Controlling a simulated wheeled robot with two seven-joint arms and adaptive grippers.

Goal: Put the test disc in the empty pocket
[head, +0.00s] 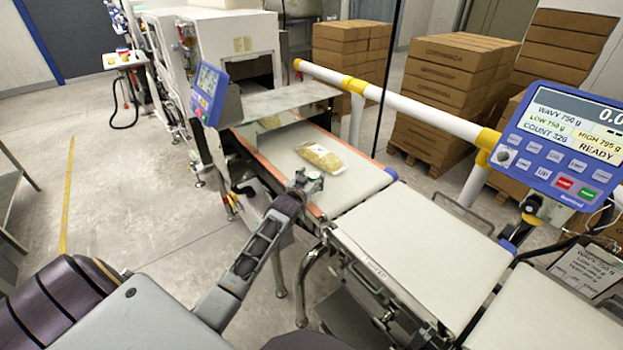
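My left gripper (309,182) is over the near edge of the infeed belt, beside and a little nearer than a clear and yellow bag (321,157) that lies on the belt. The gripper is small and seen from behind, so I cannot tell whether its fingers are open or shut, or whether they hold anything. I cannot make out the test disc or the empty pocket in this view. My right gripper is not in view.
The white infeed belt (362,181) leads to a bare weigh belt (425,240). A white rail (400,105) runs behind them. A blue display (565,145) reading READY stands at right, a smaller blue panel (208,92) at left. Carton stacks (450,85) stand behind.

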